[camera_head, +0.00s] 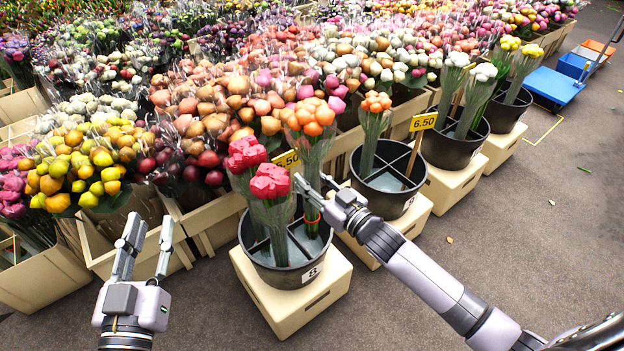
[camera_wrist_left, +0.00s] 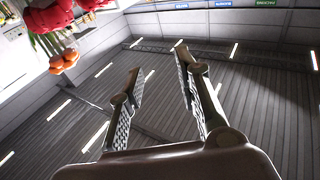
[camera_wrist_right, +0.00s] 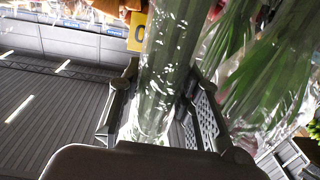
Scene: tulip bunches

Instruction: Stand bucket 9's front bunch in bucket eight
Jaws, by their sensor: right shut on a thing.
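Bucket eight (camera_head: 290,277) is black, has a cross divider and a white "8" label, and stands on a cream crate. Two red-pink bunches (camera_head: 270,183) stand in its left part. My right gripper (camera_head: 314,198) is shut on the wrapped stems of an orange bunch (camera_head: 311,118), upright with its lower stems inside bucket eight's right part. Whether they touch the floor I cannot tell. The stems (camera_wrist_right: 165,70) show between the fingers in the right wrist view. Bucket 9 (camera_head: 388,203), behind to the right, holds another orange bunch (camera_head: 375,103) at its back. My left gripper (camera_head: 146,250) is open and empty.
A yellow "6.50" sign (camera_head: 287,159) stands behind bucket eight, and another (camera_head: 423,122) at bucket 9. A further black bucket (camera_head: 452,147) with white tulips stands beyond. Crates of flowers fill the left and back. The floor (camera_head: 500,240) at right is clear.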

